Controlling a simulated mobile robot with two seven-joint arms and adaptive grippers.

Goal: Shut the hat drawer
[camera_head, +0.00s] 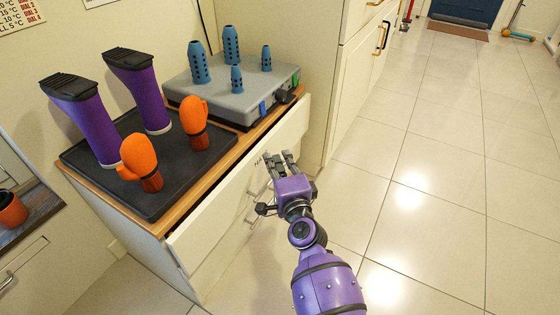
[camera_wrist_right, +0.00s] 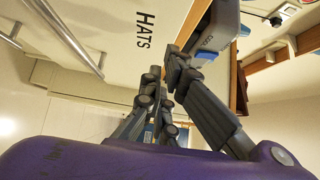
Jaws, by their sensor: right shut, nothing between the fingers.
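The hat drawer (camera_head: 235,178) is the long cream front below the wooden top of the cabinet. It stands out from the cabinet, with a narrow gap behind its upper edge. In the right wrist view its front (camera_wrist_right: 110,50) carries the word HATS, with a metal bar handle (camera_wrist_right: 70,38) beside it. My right gripper (camera_head: 279,158) is in front of the drawer, towards its right end; its fingers are shut and empty. In the wrist view the fingertips (camera_wrist_right: 165,68) are close to the front beside the lettering; I cannot tell whether they touch. My left gripper is not in view.
On the cabinet top are a black tray (camera_head: 150,205) with purple boots (camera_head: 140,88) and orange gloves (camera_head: 194,123), and a grey box (camera_head: 235,98) with blue pegs. A taller cabinet (camera_head: 345,95) adjoins at right. The tiled floor (camera_head: 430,190) to the right is clear.

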